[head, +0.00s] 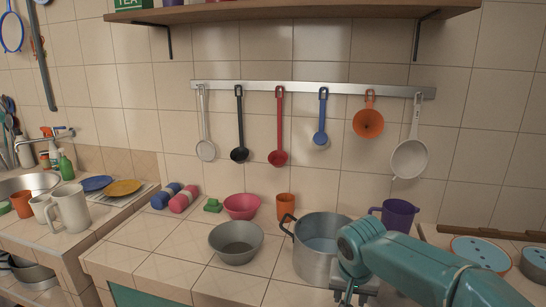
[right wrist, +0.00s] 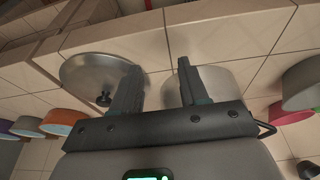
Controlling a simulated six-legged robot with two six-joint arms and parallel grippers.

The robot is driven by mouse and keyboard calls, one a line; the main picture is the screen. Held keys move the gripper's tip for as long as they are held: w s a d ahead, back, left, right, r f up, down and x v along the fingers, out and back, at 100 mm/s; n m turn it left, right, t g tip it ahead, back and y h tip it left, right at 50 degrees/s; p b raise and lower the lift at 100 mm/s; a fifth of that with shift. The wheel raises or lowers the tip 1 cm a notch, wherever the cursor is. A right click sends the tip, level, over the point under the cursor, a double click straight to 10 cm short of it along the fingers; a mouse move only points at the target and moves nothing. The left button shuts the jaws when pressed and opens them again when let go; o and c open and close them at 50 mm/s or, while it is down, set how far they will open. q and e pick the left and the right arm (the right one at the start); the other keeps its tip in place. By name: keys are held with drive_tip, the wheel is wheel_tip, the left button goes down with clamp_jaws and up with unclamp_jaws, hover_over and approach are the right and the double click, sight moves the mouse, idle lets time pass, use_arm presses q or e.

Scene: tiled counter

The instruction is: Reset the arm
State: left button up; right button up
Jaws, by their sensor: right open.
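My right arm (head: 415,265), teal, comes in from the lower right of the head view. My right gripper (head: 354,294) is at the bottom edge there, in front of the metal pot (head: 310,262) and partly cut off by the frame. In the right wrist view my right gripper (right wrist: 156,66) has its two dark fingers apart, with nothing seen held between them. The round metal lid (right wrist: 85,72) with a dark knob shows beside the left finger there. My left gripper is not in view.
A grey bowl (head: 236,247), a pink bowl (head: 242,209), an orange cup (head: 285,206) and a purple mug (head: 397,214) stand near the pot. Utensils hang from a wall rail (head: 320,88). The counter left of the grey bowl (head: 150,240) is clear.

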drive_tip(key=s+a+f+n+g+y, duration=0.15)
drive_tip(key=s+f, duration=0.25)
drive_tip(key=f, duration=0.7)
drive_tip(key=s+a+f+n+g+y, duration=0.1)
drive_tip(key=s+a+f+y, duration=0.3)
drive_tip(key=f, duration=0.6)
drive_tip(key=s+f, duration=0.6)
drive_tip(key=s, duration=0.4)
drive_tip(key=s+f+m, duration=0.1)
drive_tip(key=s+f, duration=0.5)
drive_tip(key=s, duration=0.5)
drive_tip(key=shift+d, duration=0.3)
